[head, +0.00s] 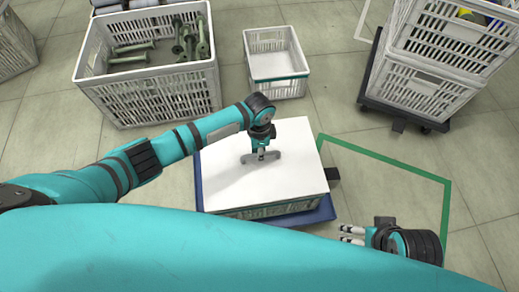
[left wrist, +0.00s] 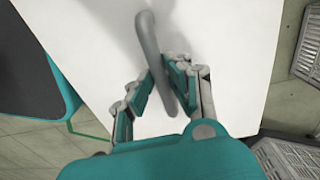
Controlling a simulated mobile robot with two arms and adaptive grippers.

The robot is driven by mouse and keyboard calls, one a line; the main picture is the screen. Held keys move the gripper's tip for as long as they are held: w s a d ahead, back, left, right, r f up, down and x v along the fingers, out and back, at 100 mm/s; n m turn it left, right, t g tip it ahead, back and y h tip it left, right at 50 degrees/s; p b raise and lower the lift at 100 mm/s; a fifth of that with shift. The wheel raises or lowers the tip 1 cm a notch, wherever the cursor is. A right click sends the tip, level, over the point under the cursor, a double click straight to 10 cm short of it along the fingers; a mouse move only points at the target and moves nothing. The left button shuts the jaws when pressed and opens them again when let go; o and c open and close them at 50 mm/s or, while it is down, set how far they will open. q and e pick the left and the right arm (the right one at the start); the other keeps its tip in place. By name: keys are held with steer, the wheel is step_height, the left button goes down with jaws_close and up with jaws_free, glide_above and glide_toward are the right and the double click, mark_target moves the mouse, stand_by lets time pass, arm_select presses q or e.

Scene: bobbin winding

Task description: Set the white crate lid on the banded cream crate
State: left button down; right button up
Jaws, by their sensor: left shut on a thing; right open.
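The white crate lid (head: 225,165) is a flat white panel with a grey bar handle (head: 246,159) on top. My left gripper (head: 262,154) is shut on the handle; in the left wrist view the fingers (left wrist: 165,75) are on either side of the grey bar (left wrist: 149,38). The lid lies over a slotted crate (head: 277,209) with a teal band, hiding most of it; whether it rests fully on the rim is unclear. A smaller cream crate (head: 277,88) with a teal band stands open behind. My right gripper (head: 345,234) is open and empty, right of the covered crate.
The covered crate stands on a blue base (head: 325,213). A large crate with green bobbins (head: 148,92) stands at back left. Stacked crates (head: 425,88) on a dark dolly are at the right. A green floor line (head: 385,157) borders clear floor.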

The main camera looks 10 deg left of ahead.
arm_select(q)
steer(key=shift+f+b, duration=0.3)
steer(key=shift+f, duration=0.4)
steer(key=c, duration=1.2)
jaws_free()
step_height(320, 180, up, 12)
steer(key=shift+w, duration=0.3)
steer(key=shift+a, duration=0.1)
